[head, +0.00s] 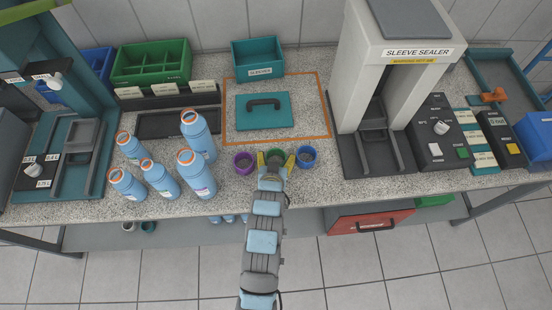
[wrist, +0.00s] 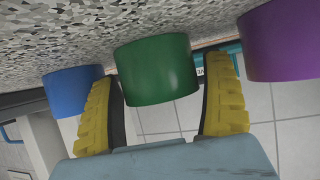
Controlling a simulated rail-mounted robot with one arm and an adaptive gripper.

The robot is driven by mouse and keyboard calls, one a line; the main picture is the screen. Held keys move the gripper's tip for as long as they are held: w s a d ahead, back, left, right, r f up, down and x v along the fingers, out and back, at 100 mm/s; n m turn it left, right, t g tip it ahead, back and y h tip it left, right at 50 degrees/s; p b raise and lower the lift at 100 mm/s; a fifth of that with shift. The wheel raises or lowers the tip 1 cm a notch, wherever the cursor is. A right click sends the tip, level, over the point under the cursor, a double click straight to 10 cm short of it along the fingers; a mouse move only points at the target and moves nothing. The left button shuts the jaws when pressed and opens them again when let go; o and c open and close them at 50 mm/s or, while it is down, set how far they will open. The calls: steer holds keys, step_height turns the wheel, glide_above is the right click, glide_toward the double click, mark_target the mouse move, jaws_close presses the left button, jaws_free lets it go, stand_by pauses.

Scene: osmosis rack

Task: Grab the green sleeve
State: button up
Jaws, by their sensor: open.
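The green sleeve (head: 276,155) stands on the speckled counter near its front edge, between a purple sleeve (head: 244,162) on its left and a blue sleeve (head: 306,157) on its right. My gripper (head: 276,161) is open, with a yellow finger on each side of the green sleeve. In the wrist view the green sleeve (wrist: 156,70) sits between the open fingertips (wrist: 165,95), with small gaps showing at both sides. There the blue sleeve (wrist: 75,90) is at the left and the purple sleeve (wrist: 283,42) at the right, both outside the fingers.
Several blue bottles (head: 160,178) stand on the counter to the left. Behind the sleeves lies a teal lid with a handle (head: 265,121) inside an orange outline, with a teal bin (head: 258,57) behind it. The sleeve sealer (head: 395,50) stands to the right.

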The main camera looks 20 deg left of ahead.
steer(key=c, duration=0.4)
